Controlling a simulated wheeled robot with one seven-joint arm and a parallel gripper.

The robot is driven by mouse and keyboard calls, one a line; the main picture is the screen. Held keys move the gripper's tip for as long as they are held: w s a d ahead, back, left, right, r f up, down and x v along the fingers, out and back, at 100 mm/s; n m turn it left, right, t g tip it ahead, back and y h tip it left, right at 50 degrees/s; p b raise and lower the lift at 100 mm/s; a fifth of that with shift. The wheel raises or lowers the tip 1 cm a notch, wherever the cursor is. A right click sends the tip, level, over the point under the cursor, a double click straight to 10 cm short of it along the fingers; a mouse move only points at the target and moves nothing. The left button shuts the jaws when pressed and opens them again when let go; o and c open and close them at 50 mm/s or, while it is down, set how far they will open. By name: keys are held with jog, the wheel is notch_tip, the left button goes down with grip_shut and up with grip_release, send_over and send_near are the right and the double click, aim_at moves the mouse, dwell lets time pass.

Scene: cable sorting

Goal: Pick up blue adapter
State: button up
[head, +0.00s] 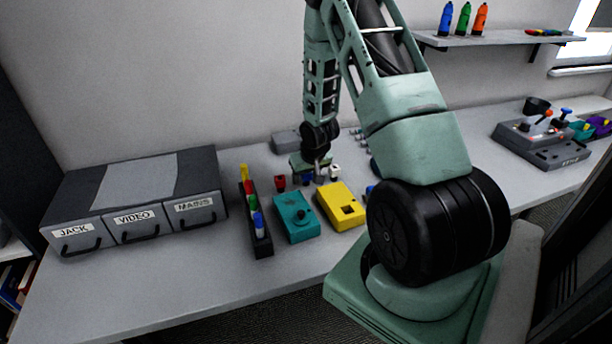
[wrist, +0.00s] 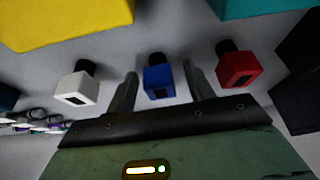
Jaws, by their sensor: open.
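The blue adapter (wrist: 158,80) lies on the table between the two fingers of my gripper (wrist: 160,90) in the wrist view. The fingers are apart, with a gap on each side of the adapter. In the head view the blue adapter (head: 308,179) shows only as a small patch below my gripper (head: 311,172), partly hidden by it. A red adapter (wrist: 236,68) lies to the right of the fingers and a white adapter (wrist: 79,85) to the left in the wrist view.
A yellow box (head: 341,205) and a teal box (head: 296,217) stand in front of the adapters. A black rack (head: 262,247) holds several coloured pieces. A drawer unit (head: 135,200) labelled JACK, VIDEO and MAINS stands at the left. Cables (wrist: 35,122) lie beyond the white adapter.

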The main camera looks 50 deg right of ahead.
jog(key=shift+f, duration=0.1)
jog(key=c, duration=1.1)
